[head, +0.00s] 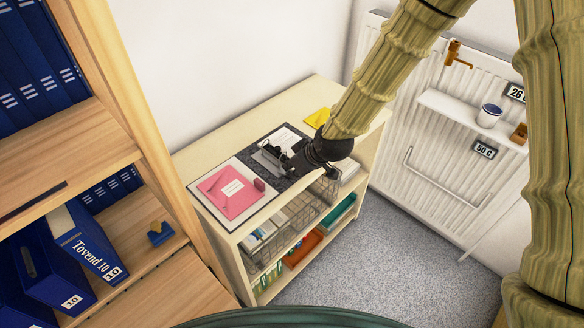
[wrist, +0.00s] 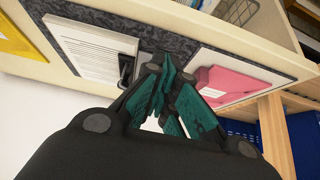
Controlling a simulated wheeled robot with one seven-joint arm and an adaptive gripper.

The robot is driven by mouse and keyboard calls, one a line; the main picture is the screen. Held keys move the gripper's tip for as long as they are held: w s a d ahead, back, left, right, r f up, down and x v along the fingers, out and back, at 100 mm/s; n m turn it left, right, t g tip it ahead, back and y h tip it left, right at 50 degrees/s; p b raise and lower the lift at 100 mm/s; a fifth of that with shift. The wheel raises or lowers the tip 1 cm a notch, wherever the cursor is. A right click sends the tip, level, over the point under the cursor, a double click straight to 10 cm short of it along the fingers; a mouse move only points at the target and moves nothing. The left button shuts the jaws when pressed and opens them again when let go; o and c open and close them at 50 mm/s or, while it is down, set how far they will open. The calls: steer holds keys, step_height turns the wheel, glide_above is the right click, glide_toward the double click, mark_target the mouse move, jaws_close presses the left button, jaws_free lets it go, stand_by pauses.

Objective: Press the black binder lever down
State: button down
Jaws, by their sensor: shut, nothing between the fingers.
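An open dark grey speckled binder (head: 254,150) lies on the low cabinet, with white paper (head: 285,139) in it; the paper also shows in the wrist view (wrist: 92,52). The metal and black binder mechanism (head: 268,155) is partly hidden by my gripper (head: 288,167). In the wrist view a black lever part (wrist: 125,70) shows at the paper's edge, just left of my fingertips. My gripper (wrist: 164,72) is shut with green finger pads together and nothing between them. It is right beside the lever; I cannot tell whether it touches.
A pink folder (head: 230,193) lies left of the mechanism, and a yellow item (head: 317,118) lies behind. The cabinet (head: 205,154) has wire baskets below its top. A wooden shelf with blue binders (head: 90,245) stands left. A radiator (head: 425,155) is at right.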

steer(key=shift+s+d+r, duration=0.3)
steer(key=shift+s+d, duration=0.05)
steer(key=shift+s, duration=0.05)
steer(key=s+d+r+p, duration=0.5)
steer(key=s+d+f+m+g+h, duration=0.1)
steer(key=s+d+f+m, duration=0.2)
steer(key=s+d+f, duration=0.2)
steer(key=s+d+f+m+g+h, duration=0.2)
steer(key=s+d+f, duration=0.4)
steer(key=s+f, duration=0.6)
steer(key=s+d+f+m+g+h, duration=0.1)
steer(key=s+d+f+m, duration=0.3)
steer(key=s, duration=1.1)
step_height(320, 180, down, 4)
steer(key=shift+d+f+m+g+h, duration=0.15)
steer(key=shift+d+m+g+h, duration=0.15)
steer(key=shift+d, duration=0.85)
steer(key=shift+s, duration=0.1)
